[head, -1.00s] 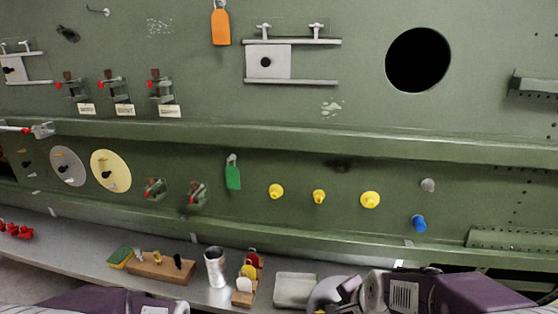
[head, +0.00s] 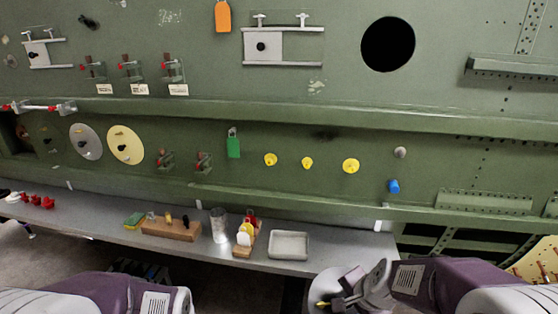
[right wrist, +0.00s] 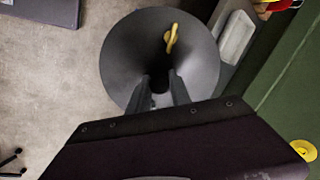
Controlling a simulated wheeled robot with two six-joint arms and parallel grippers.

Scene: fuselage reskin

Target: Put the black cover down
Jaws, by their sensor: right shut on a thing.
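The black cover is a round disc (head: 336,284) with a small yellow handle; it looks light grey in the head view and dark grey in the right wrist view (right wrist: 125,55). My right gripper (head: 345,297) is shut on it at the bottom of the head view. In the right wrist view both fingers (right wrist: 158,85) meet near the disc's middle, where the grip itself is dark and hard to see. The disc is held in front of the shelf (head: 340,262), over the floor. Only part of my left arm shows at the bottom left; its gripper is out of view.
An empty grey tray (head: 288,258), a metal cup (head: 219,225), a wooden block (head: 172,230) and a sponge (head: 134,221) stand on the shelf. Bare shelf lies right of the tray. The green fuselage wall (head: 430,130) rises behind, with a grey disc and a cream disc at left.

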